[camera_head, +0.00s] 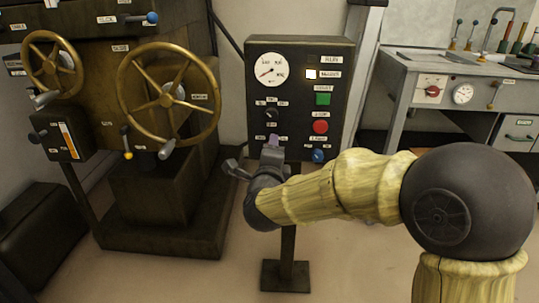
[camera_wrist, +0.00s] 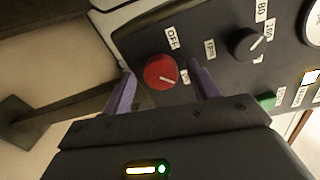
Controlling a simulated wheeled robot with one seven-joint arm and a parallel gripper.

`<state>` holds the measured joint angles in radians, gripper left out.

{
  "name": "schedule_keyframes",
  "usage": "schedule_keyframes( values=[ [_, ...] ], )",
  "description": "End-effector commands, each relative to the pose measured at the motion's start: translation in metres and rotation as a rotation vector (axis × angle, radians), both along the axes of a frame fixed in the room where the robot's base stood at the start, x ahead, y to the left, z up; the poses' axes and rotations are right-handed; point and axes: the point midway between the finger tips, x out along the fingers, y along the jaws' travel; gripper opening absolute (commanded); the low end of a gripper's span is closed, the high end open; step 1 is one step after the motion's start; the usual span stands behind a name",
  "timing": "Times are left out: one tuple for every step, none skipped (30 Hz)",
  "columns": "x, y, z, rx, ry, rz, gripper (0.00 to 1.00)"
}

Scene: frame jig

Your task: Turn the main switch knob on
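A red round knob (camera_wrist: 160,71) is on the dark control panel in the wrist view. A label reading OFF is near it, and a smaller label that seems to read ON is on its right. A short white mark on the knob points to the lower right, toward the smaller label. My gripper (camera_wrist: 162,75) is open, with one purple finger on each side of the knob in this view. Clear gaps show between fingers and knob; I cannot tell the depth between them. In the head view my gripper (camera_head: 272,144) is at the panel's lower left and hides the knob.
The panel (camera_head: 345,85) also carries a gauge (camera_head: 271,70), a black knob (camera_head: 272,114), a green button (camera_head: 323,98), a red button (camera_head: 320,126) and a blue knob (camera_head: 318,155). A machine with brass handwheels (camera_head: 170,96) stands left; a grey bench (camera_head: 400,100) stands right.

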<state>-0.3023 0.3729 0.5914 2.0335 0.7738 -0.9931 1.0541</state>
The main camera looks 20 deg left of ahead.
Motion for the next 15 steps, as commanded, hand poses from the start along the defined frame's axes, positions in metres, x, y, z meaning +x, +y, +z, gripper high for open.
schedule_keyframes(
  values=[
    [0.0,0.0,0.0,0.0,-0.001,0.0,0.59],
    [0.0,0.0,0.001,0.0,-0.001,0.0,0.59],
    [0.0,0.0,0.001,0.0,-0.002,0.0,0.59],
    [0.0,0.0,0.001,0.0,-0.002,0.0,0.59],
    [-0.001,0.0,0.001,-0.001,-0.002,0.0,0.59],
    [-0.002,0.0,0.002,-0.001,-0.002,0.0,0.59],
    [-0.003,-0.001,0.002,0.0,-0.003,0.0,0.59],
    [-0.005,-0.001,0.003,0.0,-0.003,0.0,0.59],
    [-0.009,-0.002,0.004,0.0,-0.003,0.0,0.59],
    [-0.012,-0.003,0.004,0.0,-0.003,0.001,0.59],
    [-0.015,-0.003,0.005,0.0,-0.003,0.001,0.59],
    [-0.021,-0.005,0.005,-0.001,-0.003,0.002,0.59],
    [-0.025,-0.006,0.006,-0.002,-0.003,0.002,0.59],
    [-0.031,-0.007,0.007,-0.003,-0.004,0.002,0.59],
    [-0.038,-0.008,0.008,-0.002,-0.003,0.003,0.59]
  ],
)
